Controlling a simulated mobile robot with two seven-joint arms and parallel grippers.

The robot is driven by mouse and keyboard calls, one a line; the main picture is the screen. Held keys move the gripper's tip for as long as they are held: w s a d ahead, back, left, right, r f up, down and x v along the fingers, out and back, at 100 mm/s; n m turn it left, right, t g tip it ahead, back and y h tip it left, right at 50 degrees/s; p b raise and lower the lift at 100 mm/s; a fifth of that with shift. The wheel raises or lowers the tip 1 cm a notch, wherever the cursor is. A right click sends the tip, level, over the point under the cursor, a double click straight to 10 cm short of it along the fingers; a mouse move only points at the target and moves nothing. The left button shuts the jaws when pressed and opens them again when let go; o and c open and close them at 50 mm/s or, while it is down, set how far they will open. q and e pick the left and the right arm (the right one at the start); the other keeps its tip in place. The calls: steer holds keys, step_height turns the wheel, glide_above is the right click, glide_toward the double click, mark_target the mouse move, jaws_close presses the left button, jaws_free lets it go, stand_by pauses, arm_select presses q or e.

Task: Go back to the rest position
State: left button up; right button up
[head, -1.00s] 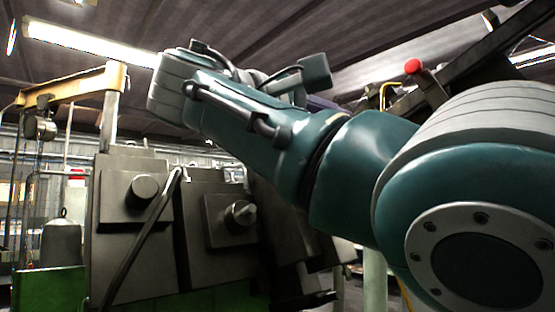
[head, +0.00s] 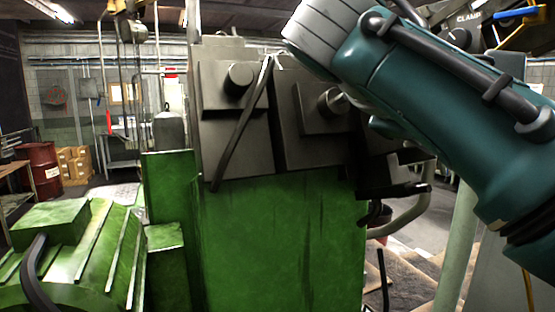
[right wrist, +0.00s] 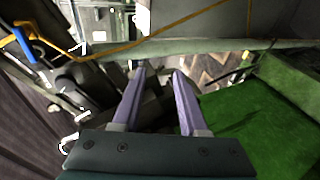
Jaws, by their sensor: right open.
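My right gripper (right wrist: 158,78) shows in the right wrist view with its two pale purple fingers spread apart and nothing between them. In the head view my right arm crosses the upper right, and its gripper does not show there. The left gripper is in neither view. The bolt former (head: 270,235) stands in the middle of the head view, with a green lower body and dark grey blocks on top. Its green surface (right wrist: 245,125) also shows at the right of the right wrist view.
A green stepped machine part (head: 85,255) stands at the lower left. A dark red drum (head: 38,170) and cardboard boxes (head: 74,163) are far left. A pale green post (head: 458,250) and a grey panel marked CLAMP (head: 468,30) are at the right. A yellow cable (right wrist: 170,35) crosses the right wrist view.

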steer(key=s+f+m+g+y+p, duration=0.25)
steer(key=s+f+y+p, duration=0.35)
steer(key=s+f, duration=0.9)
arm_select(q)
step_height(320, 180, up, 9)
steer(key=p, duration=0.2)
arm_select(e)
steer(key=s+a+m+g+y, duration=0.1)
steer(key=s+y, duration=0.4)
steer(key=s, duration=0.9)
steer(key=shift+s+a+m, duration=0.35)
steer(key=shift+s+a, duration=0.05)
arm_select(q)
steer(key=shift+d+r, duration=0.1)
